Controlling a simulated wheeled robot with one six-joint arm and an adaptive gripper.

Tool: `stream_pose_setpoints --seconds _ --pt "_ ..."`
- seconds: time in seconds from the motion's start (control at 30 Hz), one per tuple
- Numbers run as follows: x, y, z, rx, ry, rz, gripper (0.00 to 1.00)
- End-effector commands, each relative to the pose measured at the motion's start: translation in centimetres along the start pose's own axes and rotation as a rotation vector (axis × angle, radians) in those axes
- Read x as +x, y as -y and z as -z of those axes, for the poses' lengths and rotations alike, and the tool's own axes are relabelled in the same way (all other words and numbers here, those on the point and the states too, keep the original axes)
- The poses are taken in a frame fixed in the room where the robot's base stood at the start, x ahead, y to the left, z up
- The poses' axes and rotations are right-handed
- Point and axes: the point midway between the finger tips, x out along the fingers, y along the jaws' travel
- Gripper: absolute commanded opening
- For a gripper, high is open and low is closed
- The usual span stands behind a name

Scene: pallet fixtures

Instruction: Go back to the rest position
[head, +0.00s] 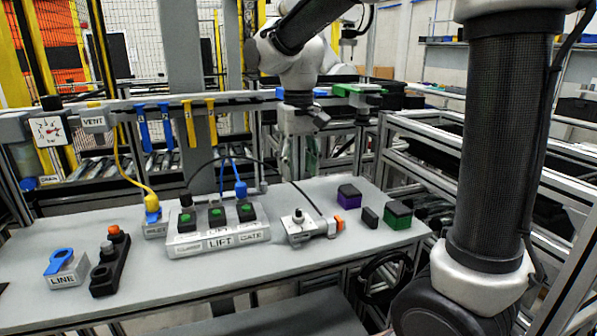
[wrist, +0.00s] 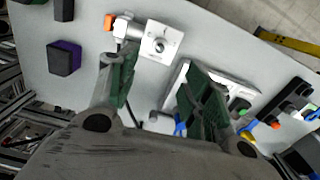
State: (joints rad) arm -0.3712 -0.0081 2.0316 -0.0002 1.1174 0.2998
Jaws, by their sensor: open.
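My gripper (head: 300,160) hangs from the arm above the back edge of the grey table (head: 350,262), behind the switch box in the head view. In the wrist view my gripper (wrist: 157,70) shows two green fingers spread well apart. Nothing is held between them. A small grey box with a round knob (head: 299,223) and an orange-ended plug sits on the table. The knob box (wrist: 161,42) lies beyond the fingertips in the wrist view.
Purple (head: 349,197) and green (head: 398,215) blocks sit at the right. A LINE valve (head: 62,272) and black button strip (head: 108,265) are at the left. Metal rails run behind.

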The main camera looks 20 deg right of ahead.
Motion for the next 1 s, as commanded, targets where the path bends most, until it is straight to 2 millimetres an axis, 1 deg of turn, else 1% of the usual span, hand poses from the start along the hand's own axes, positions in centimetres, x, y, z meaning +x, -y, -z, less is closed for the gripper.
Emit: stream_pose_setpoints --seconds 0.27,0.37,0.4,0.47,0.57,0.63,0.8,0.9,1.0 --pt "0.0 0.0 0.0 -0.004 0.000 0.000 0.49" --pt "0.3 0.0 0.1 -0.053 -0.008 0.002 0.49" --pt "1.3 -0.2 -0.6 -0.085 0.006 -0.001 0.49" --pt "1.9 -0.9 -2.5 -0.130 0.005 -0.001 0.49" --pt "1.6 -3.2 -5.7 -0.152 -0.033 0.007 0.49" --pt "1.2 -5.1 -8.2 -0.149 -0.072 0.011 0.49" --pt "0.7 -9.3 -14.5 -0.093 -0.188 0.012 0.49" --pt "0.5 -11.1 -17.4 -0.034 -0.257 0.006 0.49" --pt "0.0 -12.2 -19.2 0.017 -0.315 -0.001 0.49"
